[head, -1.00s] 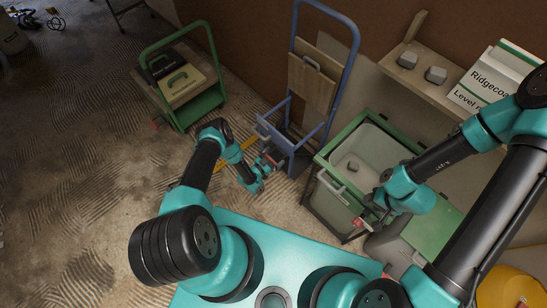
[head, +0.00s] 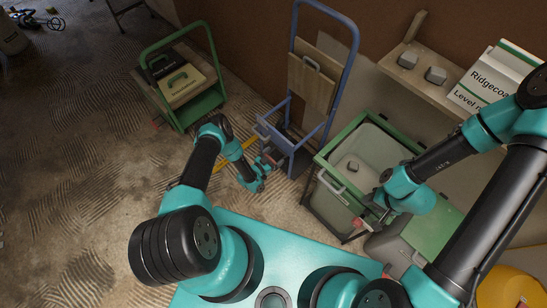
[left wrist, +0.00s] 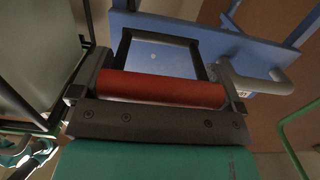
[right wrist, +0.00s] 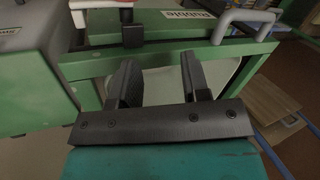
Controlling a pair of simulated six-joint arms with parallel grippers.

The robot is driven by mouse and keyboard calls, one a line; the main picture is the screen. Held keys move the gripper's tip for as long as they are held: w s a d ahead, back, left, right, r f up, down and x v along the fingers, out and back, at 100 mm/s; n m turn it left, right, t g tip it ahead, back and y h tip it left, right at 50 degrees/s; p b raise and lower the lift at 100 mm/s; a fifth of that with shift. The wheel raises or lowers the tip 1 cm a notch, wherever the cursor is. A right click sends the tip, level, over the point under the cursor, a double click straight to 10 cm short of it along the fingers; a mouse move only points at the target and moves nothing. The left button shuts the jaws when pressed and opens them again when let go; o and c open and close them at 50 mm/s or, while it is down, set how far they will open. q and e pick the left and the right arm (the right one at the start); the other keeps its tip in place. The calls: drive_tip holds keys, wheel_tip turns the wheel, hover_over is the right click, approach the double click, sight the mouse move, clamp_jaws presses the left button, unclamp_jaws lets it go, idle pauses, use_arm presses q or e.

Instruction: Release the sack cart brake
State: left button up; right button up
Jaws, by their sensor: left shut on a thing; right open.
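The blue sack cart (head: 326,75) stands upright against the wall, with a wooden board on it. In the left wrist view, its blue plate (left wrist: 165,52) carries a black frame with a red bar (left wrist: 160,88). My left gripper (head: 274,160) is at the cart's low front. In the left wrist view my left gripper (left wrist: 160,95) is shut on the red bar, with one finger at each end. My right gripper (head: 372,212) is at the front of the green-framed bin. In the right wrist view it (right wrist: 160,80) is open, with nothing between its fingers.
The green-framed bin (head: 322,158) with a pale liner and a grey block inside stands right of the cart. A green trolley (head: 205,105) with cases stands to the left. A shelf (head: 420,88) holds grey blocks and a labelled box. The floor at left is largely clear.

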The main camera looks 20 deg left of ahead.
use_arm(q)
drive_tip(key=shift+w+d+r+g+y, duration=0.15)
drive_tip(key=shift+r+g+y, duration=0.3)
drive_tip(key=shift+g, duration=0.5)
drive_tip(key=shift+w+d+r+g+y, duration=0.15)
drive_tip(key=shift+r+g+y, duration=0.3)
drive_tip(key=shift+g, duration=0.55)
drive_tip(key=shift+w+d+r+g+y, duration=0.15)
drive_tip(key=shift+r+g+y, duration=0.3)
drive_tip(key=shift+g, duration=0.5)
drive_tip(key=shift+w+a, duration=0.1)
drive_tip(key=shift+a, duration=0.05)
drive_tip(key=o, duration=0.9)
drive_tip(key=v, duration=1.7)
drive_tip(key=shift+r, duration=0.2)
drive_tip(key=shift+r, duration=0.1)
